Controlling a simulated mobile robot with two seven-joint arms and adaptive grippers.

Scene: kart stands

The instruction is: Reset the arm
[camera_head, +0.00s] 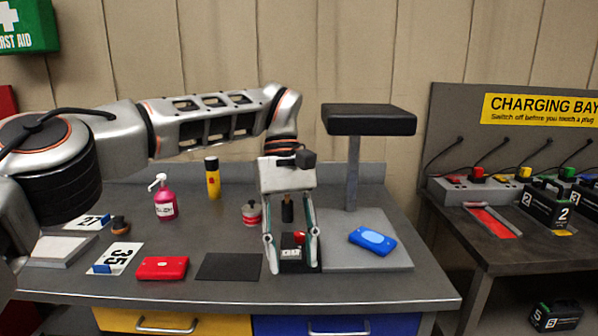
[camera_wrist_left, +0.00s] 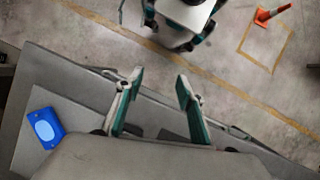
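My left arm reaches in from the left in the head view, with its gripper (camera_head: 292,268) pointing down over the front middle of the table (camera_head: 400,285). Its two fingers are spread apart. A small black box with a red top (camera_head: 292,252) shows between the fingers; I cannot tell from this view whether they touch it. In the left wrist view the gripper (camera_wrist_left: 160,77) is open, with teal-lined fingers and nothing held between the tips. Floor and the table edge show beyond them.
A blue case (camera_head: 373,240) lies on a grey plate under a black-padded stand (camera_head: 368,120). A red case (camera_head: 163,268), black mat (camera_head: 229,267), pink spray bottle (camera_head: 165,203) and yellow-black cylinder (camera_head: 212,180) are left. The charging bench (camera_head: 500,240) stands right. An orange cone (camera_wrist_left: 270,13) is on the floor.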

